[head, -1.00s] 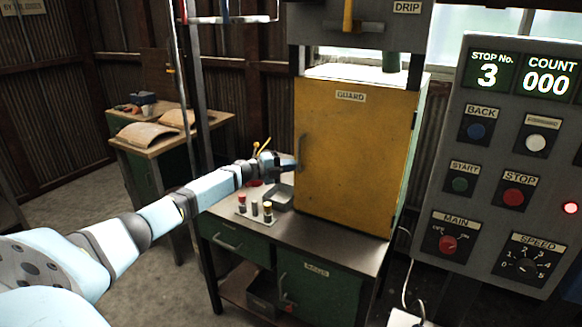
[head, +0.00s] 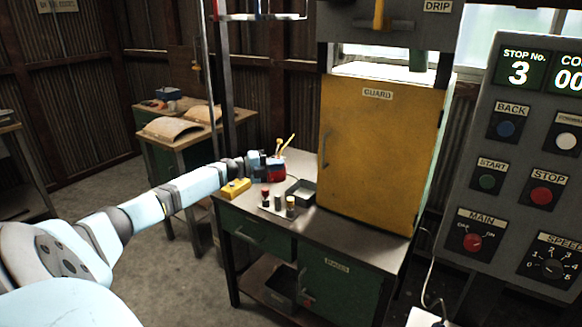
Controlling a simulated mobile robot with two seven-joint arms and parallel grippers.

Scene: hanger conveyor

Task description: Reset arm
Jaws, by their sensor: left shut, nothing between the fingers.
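My left arm reaches in from the left over the green workbench (head: 268,237). Its gripper (head: 275,161) is at the back left of the bench top, shut with nothing held, close to a red container (head: 276,172) that holds yellow-handled tools. I cannot tell whether the gripper touches the container. The gripper is left of the shut yellow guard door (head: 372,150) and apart from it. My right gripper is not in view.
On the bench are a yellow block (head: 234,188), several small bottles (head: 278,203) and a grey tray (head: 300,191). A control panel (head: 525,185) stands at the right, showing stop number 3. A wooden table (head: 180,133) stands behind at the left. Open floor lies left of the bench.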

